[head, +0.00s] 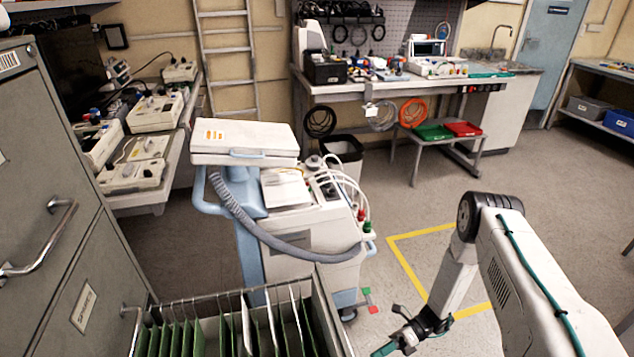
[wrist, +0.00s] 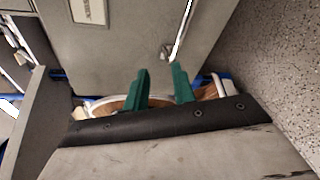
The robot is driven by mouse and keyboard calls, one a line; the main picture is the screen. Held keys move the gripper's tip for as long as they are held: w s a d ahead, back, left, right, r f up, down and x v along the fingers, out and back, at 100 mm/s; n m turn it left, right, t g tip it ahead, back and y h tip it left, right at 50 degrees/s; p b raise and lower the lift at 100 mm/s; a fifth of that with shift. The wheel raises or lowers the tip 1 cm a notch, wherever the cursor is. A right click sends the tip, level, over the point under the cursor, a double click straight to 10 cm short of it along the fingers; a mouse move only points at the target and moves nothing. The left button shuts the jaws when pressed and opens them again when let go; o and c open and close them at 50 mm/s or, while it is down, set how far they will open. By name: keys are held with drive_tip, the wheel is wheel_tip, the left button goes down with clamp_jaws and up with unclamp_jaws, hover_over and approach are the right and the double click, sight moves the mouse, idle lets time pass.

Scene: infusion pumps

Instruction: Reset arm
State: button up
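My arm (head: 540,270) reaches in from the lower right of the head view, white with a dark joint and a green cable. My gripper (head: 385,349) is low in that view, just right of the open file drawer, and partly cut off by the bottom edge. In the wrist view, the two green fingers of my gripper (wrist: 160,84) stand apart with nothing held between them. A grey cabinet front (wrist: 125,40) with a label shows beyond the fingertips. A brown and white rounded thing (wrist: 210,92) shows behind the fingers, mostly hidden, and I cannot tell what it is.
The open drawer (head: 327,318) with green hanging files juts from the grey filing cabinet (head: 50,180) at left. A white and blue medical cart (head: 310,235) stands behind it. A bench (head: 430,85) and a low stool (head: 455,145) with trays stand farther back. Floor inside the yellow marking (head: 420,235) is clear.

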drive_tip(key=d+r+n+h, duration=0.25)
drive_tip(key=r+n, duration=0.35)
drive_tip(key=r, duration=0.6)
drive_tip(key=s+d+r+n+g+h, duration=0.1)
drive_tip(key=r+n+h, duration=0.35)
drive_tip(key=r, duration=0.75)
drive_tip(key=d+r+n+h, duration=0.2)
drive_tip(key=r+n, duration=0.6)
drive_tip(key=r, duration=0.4)
drive_tip(key=s+d+r+n+t+h, duration=0.1)
drive_tip(key=s+r+n+t, duration=0.3)
drive_tip(key=s+r, duration=0.5)
drive_tip(key=s+d+r+n+t+h, duration=0.1)
drive_tip(key=s+r+n+t+h, duration=0.3)
drive_tip(key=s+r, duration=0.5)
wheel_tip(320, 180, up, 5)
drive_tip(key=shift+d+r+t, duration=0.15)
drive_tip(key=shift+r+t, duration=0.05)
drive_tip(key=shift+t, duration=0.3)
